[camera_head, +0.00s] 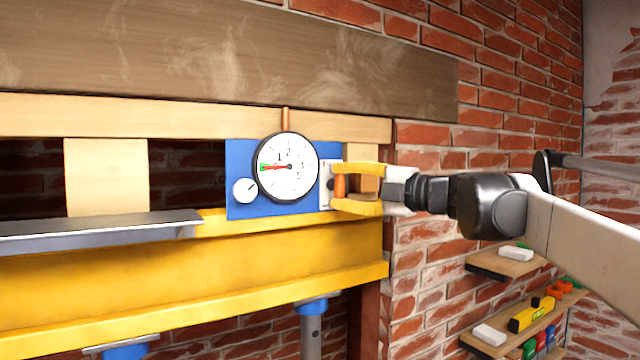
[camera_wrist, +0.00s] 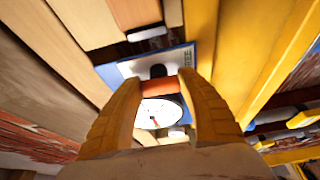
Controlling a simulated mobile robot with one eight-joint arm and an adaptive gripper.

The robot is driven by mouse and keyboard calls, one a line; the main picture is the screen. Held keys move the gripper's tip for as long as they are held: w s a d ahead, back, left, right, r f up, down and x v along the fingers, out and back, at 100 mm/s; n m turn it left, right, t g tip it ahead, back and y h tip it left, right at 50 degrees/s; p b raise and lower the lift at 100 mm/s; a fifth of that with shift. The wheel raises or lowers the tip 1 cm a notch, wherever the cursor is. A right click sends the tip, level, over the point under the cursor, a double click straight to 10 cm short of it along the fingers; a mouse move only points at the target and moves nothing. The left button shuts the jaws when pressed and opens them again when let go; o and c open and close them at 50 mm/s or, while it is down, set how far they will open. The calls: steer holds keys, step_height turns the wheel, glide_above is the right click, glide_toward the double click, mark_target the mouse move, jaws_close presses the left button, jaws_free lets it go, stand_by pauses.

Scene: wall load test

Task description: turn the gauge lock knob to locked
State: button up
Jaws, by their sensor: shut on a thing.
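The gauge (camera_head: 289,167) is a round white dial with a red needle on a blue panel (camera_head: 240,153); the needle points left to a green mark. At the panel's right side is a white plate (camera_head: 324,172) with an orange lock knob (camera_head: 340,187). In the wrist view the orange knob (camera_wrist: 158,86) spans the gap between my yellow fingers, with a black part behind it. My gripper (camera_head: 336,187) is shut on the knob, coming from the right. The plate's markings are too small to read, so the knob's setting cannot be told.
A small white dial (camera_head: 244,191) sits at the panel's lower left. A yellow beam (camera_head: 200,275) runs below the panel, with a grey ledge (camera_head: 95,225) at left. Shelves with small items (camera_head: 530,315) hang on the brick wall at lower right.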

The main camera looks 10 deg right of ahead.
steer(key=shift+n, duration=0.3)
stand_by(0.4)
steer(key=o, duration=0.9)
steer(key=v, duration=1.2)
steer(key=shift+w+r, duration=0.1)
steer(key=shift+r, duration=0.05)
